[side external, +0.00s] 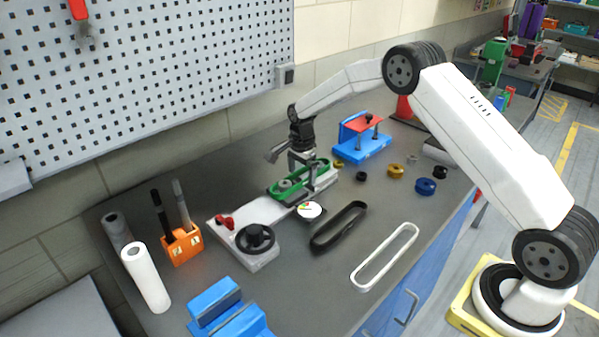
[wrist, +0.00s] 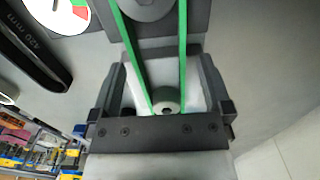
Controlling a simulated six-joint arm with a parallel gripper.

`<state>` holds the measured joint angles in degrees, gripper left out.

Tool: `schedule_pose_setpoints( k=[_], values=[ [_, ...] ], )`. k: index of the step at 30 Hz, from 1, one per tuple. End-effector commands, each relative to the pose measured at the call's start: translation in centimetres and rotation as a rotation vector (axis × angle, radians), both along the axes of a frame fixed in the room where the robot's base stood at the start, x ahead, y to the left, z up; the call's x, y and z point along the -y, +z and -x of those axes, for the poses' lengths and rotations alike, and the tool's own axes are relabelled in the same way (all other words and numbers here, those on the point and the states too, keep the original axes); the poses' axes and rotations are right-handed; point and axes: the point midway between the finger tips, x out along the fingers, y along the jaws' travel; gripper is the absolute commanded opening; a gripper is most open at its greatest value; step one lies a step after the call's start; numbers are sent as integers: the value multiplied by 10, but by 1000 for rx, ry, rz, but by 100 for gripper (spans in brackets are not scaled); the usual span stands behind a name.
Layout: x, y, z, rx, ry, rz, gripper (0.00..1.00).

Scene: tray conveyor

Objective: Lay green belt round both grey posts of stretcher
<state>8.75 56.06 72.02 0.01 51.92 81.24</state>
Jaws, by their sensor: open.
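The stretcher (side external: 222,232) lies on the bench, with a black handwheel and a red lever at its near end. The green belt (side external: 322,183) lies over the stretcher as a long loop. In the wrist view, the belt (wrist: 183,50) runs in two strands past a large grey post (wrist: 145,8) to a smaller grey post (wrist: 167,98). The strands pass either side of both posts; whether the belt is seated low is hidden. My gripper (side external: 301,165) is over the belt's far part. In the wrist view, its open fingers (wrist: 163,75) stand either side of the small post.
A round dial (side external: 309,210) sits beside the stretcher. A black belt (side external: 338,226) and a white belt (side external: 384,257) lie in front. A blue and red fixture (side external: 362,143) stands behind right. An orange pen holder (side external: 182,246) and white roll (side external: 146,278) stand left.

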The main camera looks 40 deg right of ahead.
Motion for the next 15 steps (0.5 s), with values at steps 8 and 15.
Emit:
schedule_pose_setpoints(
  k=[8,15],
  values=[
    [0,20,-1,3,0,0,100],
    [0,51,0,3,0,0,100]
  ],
)
